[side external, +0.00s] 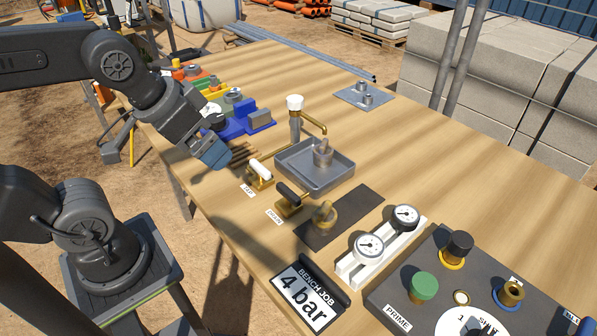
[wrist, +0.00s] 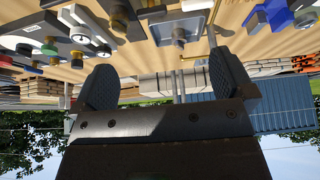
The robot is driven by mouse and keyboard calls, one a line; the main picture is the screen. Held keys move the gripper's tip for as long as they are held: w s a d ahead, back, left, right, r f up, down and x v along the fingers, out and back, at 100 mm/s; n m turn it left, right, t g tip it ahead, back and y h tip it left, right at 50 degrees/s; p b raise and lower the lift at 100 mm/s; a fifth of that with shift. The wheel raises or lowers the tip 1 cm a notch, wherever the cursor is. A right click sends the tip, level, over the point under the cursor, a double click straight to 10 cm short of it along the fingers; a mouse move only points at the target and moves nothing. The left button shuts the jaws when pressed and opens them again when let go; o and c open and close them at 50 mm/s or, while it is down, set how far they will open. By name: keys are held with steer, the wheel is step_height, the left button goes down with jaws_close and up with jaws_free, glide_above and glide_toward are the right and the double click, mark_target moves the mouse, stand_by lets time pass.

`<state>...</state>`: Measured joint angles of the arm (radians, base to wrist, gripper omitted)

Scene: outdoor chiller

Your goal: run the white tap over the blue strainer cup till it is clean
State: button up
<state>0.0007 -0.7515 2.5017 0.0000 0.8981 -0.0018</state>
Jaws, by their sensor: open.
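A tap with a white knob (side external: 294,103) and a brass spout stands at the back of a square grey tray (side external: 315,182). The spout reaches over the tray. A grey-brown knobbed piece (side external: 323,152) sits in the tray; I see no blue on it and cannot tell whether it is the strainer cup. A white-handled brass valve (side external: 260,170) stands left of the tray. My gripper (side external: 212,154) is above the bench's left edge, apart from tap and tray. In the wrist view its two dark fingers (wrist: 167,80) are spread, with nothing between them.
A black-handled valve (side external: 289,197) and a dark mat with a brass piece (side external: 323,214) lie in front of the tray. Twin gauges (side external: 369,247) and a dark control panel (side external: 450,262) stand nearer. Blue blocks (side external: 259,118) are behind my gripper.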

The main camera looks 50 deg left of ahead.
steer(key=shift+c, duration=0.5)
stand_by(0.3)
steer(key=shift+w, duration=0.15)
steer(key=shift+c, duration=0.6)
steer(key=shift+w+a+n, duration=0.15)
steer(key=shift+w+n, duration=0.15)
steer(key=shift+n, duration=0.2)
steer(key=shift+c, duration=0.9)
steer(key=w+a+n+g, duration=0.1)
steer(key=w+n, duration=0.1)
steer(key=w+a+f+n+g, duration=0.1)
steer(key=w+n, duration=0.2)
steer(key=w+a+f+n+g, duration=0.1)
steer(key=w+n, duration=0.1)
steer(key=n, duration=0.1)
steer(key=shift+w+a+f, duration=0.1)
steer(key=shift+w+f, duration=0.15)
steer(key=c, duration=0.4)
steer(key=n+g, duration=0.3)
steer(key=n, duration=0.6)
glide_above(260, 165)
step_height(260, 165, down, 7)
steer(key=shift+r, duration=0.15)
steer(key=shift+c, duration=0.2)
steer(key=shift+f, duration=4.7)
jaws_close()
